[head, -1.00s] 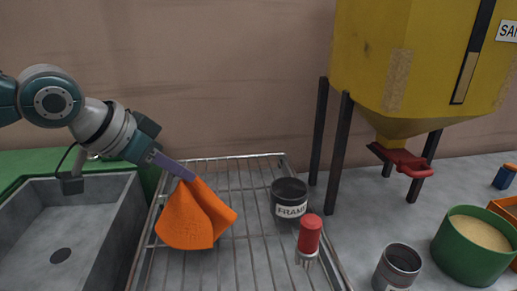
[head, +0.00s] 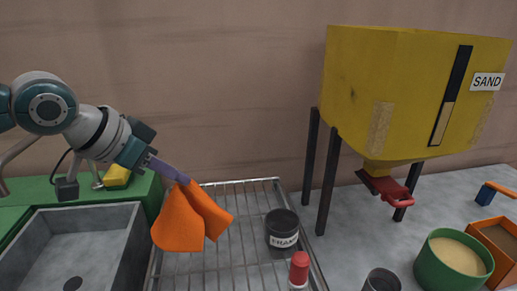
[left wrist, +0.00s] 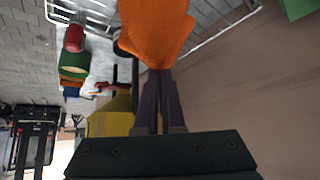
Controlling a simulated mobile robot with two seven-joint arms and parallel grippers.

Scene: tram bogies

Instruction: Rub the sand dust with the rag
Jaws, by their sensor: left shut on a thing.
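The orange rag (head: 182,222) hangs from my left gripper (head: 184,181), above the wire rack (head: 240,240). In the left wrist view the gripper (left wrist: 160,75) is shut on the rag (left wrist: 155,30), which spreads out beyond the fingertips. Sand fills the green pot (head: 431,272) at the right, and a yellow hopper (head: 360,90) labelled SAND stands behind it. I cannot make out any loose sand dust on the surfaces. My right gripper is not in view.
A grey sink (head: 124,250) lies left of the rack. A black pot labelled FRAME (head: 282,228) and a red-topped tool (head: 299,268) stand on the rack's right side. A grey can (head: 382,281) and an orange box (head: 500,240) are further right. A yellow object (head: 117,175) lies behind the sink.

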